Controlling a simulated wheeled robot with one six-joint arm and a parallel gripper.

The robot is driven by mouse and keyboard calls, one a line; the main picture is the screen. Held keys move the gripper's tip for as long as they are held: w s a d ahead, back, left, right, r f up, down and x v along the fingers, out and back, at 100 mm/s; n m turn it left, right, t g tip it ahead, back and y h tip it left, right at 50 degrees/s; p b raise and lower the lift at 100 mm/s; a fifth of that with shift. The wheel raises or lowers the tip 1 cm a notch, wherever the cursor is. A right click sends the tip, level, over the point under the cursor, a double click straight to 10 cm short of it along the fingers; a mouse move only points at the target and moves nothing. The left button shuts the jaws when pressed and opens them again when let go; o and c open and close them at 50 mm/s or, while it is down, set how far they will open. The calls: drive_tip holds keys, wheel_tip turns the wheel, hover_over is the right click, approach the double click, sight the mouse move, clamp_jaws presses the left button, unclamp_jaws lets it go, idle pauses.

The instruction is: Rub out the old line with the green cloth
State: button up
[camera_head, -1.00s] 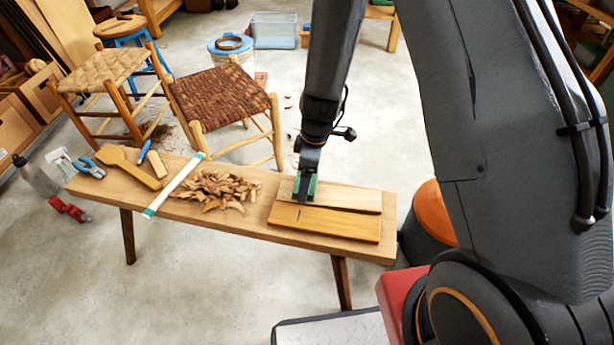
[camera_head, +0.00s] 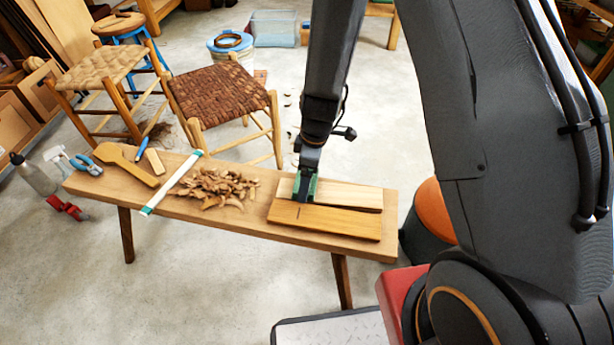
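My gripper (camera_head: 305,192) points down over the left end of the boards on the bench. Green cloth (camera_head: 314,187) shows at its fingertips, and the fingers appear closed on it. The cloth is at the pale board (camera_head: 350,194); I cannot tell whether it presses on the wood. A short dark line (camera_head: 299,212) shows on the orange-brown board (camera_head: 340,221) in front, just below the gripper in the picture. Part of the pale board's left end is hidden by the gripper.
A woven-seat chair (camera_head: 218,92) stands behind. An orange-topped bucket (camera_head: 432,215) is at the right.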

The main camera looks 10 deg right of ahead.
drive_tip(key=shift+s+a+b, duration=0.2)
drive_tip(key=shift+s+b, duration=0.3)
drive_tip(key=shift+s, duration=0.2)
drive_tip(key=shift+s+a+b, duration=0.2)
drive_tip(key=shift+s+b, duration=0.3)
drive_tip(key=shift+s, duration=0.2)
drive_tip(key=shift+w+d+f, duration=0.1)
drive_tip(key=shift+w+d, duration=0.1)
drive_tip(key=shift+w, duration=0.55)
drive_tip(key=shift+w+d+f, duration=0.1)
drive_tip(key=shift+w+d, duration=0.1)
drive_tip(key=shift+w, duration=0.5)
drive_tip(key=shift+s+a+r+b, duration=0.15)
drive_tip(key=shift+s+b, duration=0.1)
drive_tip(key=shift+s, duration=0.25)
drive_tip(key=shift+s+a+f+b, duration=0.1)
drive_tip(key=shift+s+b, duration=0.15)
drive_tip(key=shift+s, duration=0.3)
drive_tip(key=shift+s+a+r+b, duration=0.15)
drive_tip(key=shift+s+b, duration=0.1)
drive_tip(key=shift+s, duration=0.25)
drive_tip(key=shift+w+d, duration=0.25)
drive_tip(key=shift+w, duration=0.5)
drive_tip(key=shift+w+d, duration=0.2)
drive_tip(key=shift+w, duration=0.55)
drive_tip(key=shift+r+p, duration=0.15)
drive_tip(key=shift+p, duration=0.15)
